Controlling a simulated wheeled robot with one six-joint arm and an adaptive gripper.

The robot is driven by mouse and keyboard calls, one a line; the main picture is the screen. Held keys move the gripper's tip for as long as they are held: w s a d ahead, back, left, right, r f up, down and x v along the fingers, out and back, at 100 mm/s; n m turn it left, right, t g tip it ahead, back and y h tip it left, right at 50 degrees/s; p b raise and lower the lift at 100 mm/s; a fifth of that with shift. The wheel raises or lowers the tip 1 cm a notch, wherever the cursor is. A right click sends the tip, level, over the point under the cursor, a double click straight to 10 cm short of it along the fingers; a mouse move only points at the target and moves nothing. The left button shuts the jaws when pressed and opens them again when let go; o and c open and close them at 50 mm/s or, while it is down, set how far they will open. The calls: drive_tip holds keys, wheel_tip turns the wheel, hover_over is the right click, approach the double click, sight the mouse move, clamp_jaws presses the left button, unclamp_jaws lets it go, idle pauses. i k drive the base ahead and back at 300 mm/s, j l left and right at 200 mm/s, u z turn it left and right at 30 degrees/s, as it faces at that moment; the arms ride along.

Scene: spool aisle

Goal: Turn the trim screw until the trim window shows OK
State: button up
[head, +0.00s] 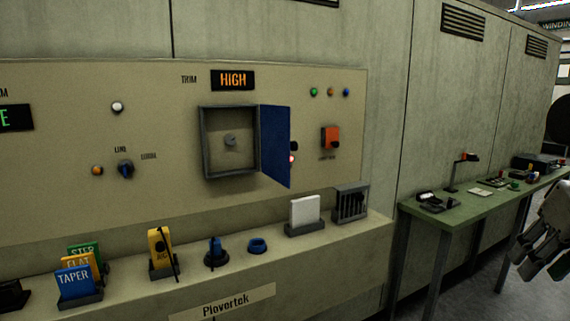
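The trim window (233,80) on the beige panel reads HIGH in orange letters. Below it is a grey-framed recess (204,150) whose blue door (275,146) stands open to the right. The trim screw (230,141) shows as a small grey round head in the middle of the recess. Its slot is too small to make out. My gripper (535,268) is at the right edge of the view, partly cut off, far from the screw and in front of the green bench. I see nothing held in it, but its finger opening is unclear.
The ledge below the panel holds blue, yellow and green cards (74,282), a yellow tag (157,246), a blue-handled tool (215,250), a blue ring (258,245) and a white block (305,211). A green bench (463,211) with small items stands right. The open door juts out beside the recess.

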sight(230, 140)
drive_tip(key=l+u, duration=0.1)
drive_tip(key=u, duration=0.3)
drive_tip(key=i+l+u, duration=0.1)
drive_tip(key=u, duration=0.3)
drive_tip(key=l+u, duration=0.15)
drive_tip(key=u, duration=0.3)
drive_tip(key=l+u, duration=0.4)
drive_tip(key=l, duration=0.35)
drive_tip(key=l+u, duration=0.35)
drive_tip(key=l, duration=0.4)
drive_tip(key=k+l, duration=0.1)
drive_tip(key=l, duration=1)
drive_tip(key=k+u, duration=0.05)
